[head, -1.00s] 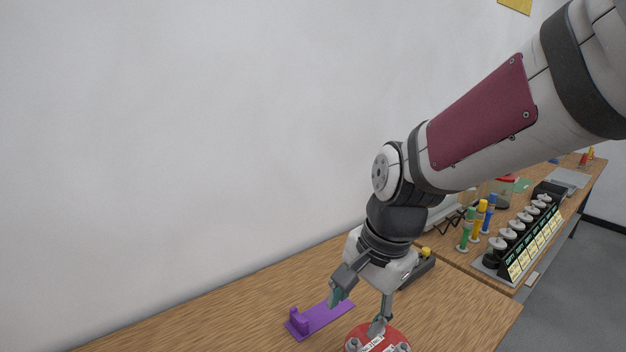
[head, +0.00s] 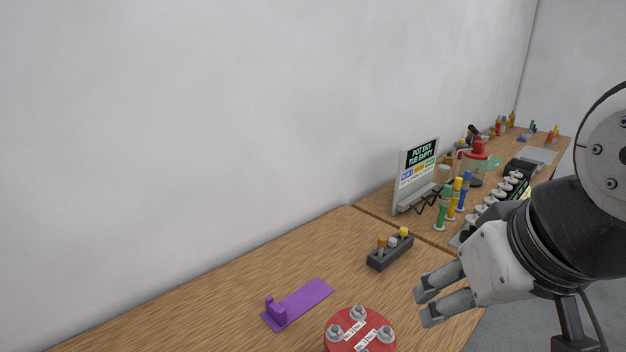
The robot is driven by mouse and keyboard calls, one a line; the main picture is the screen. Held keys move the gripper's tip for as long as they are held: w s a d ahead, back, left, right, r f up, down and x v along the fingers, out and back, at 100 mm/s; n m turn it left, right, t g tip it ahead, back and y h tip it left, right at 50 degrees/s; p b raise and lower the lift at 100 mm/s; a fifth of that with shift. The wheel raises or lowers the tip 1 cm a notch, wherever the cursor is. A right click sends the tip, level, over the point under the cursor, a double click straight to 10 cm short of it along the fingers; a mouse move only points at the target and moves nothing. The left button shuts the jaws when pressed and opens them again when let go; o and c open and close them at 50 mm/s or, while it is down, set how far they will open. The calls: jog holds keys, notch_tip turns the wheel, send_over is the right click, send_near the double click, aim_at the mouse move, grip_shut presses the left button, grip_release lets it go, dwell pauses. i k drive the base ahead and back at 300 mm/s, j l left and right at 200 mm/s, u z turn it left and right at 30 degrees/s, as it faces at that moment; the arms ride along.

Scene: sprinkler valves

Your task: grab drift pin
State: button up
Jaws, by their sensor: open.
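My gripper (head: 424,305) is at the lower right of the head view, open and empty, its fingers pointing left. It appears above or beside the table's right part, to the right of the red disc. A dark block (head: 391,254) stands on the near table with three upright pegs: one orange-brown (head: 382,241), one grey (head: 393,243) and one yellow (head: 404,232). I cannot tell which of these, if any, is the drift pin. The block lies up and left of my gripper, apart from it.
A red disc (head: 340,341) with grey knobs and labels sits at the front. A purple plate (head: 305,299) with a raised end lies left of it. A sign (head: 417,172), coloured cylinders (head: 453,200) and a valve row (head: 497,203) stand on the farther table. The near table's left is bare.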

aim_at(403, 231)
jog(key=i+l, duration=0.15)
jog(key=l, duration=0.25)
jog(key=i+l, duration=0.15)
jog(key=l, duration=0.25)
jog(key=i+l, duration=0.15)
jog(key=l, duration=0.3)
jog(key=i+l, duration=0.15)
jog(key=l, duration=0.25)
jog(key=i+l+u, duration=0.1)
jog(key=l, duration=0.3)
jog(key=i+l, duration=0.2)
jog(key=l, duration=0.2)
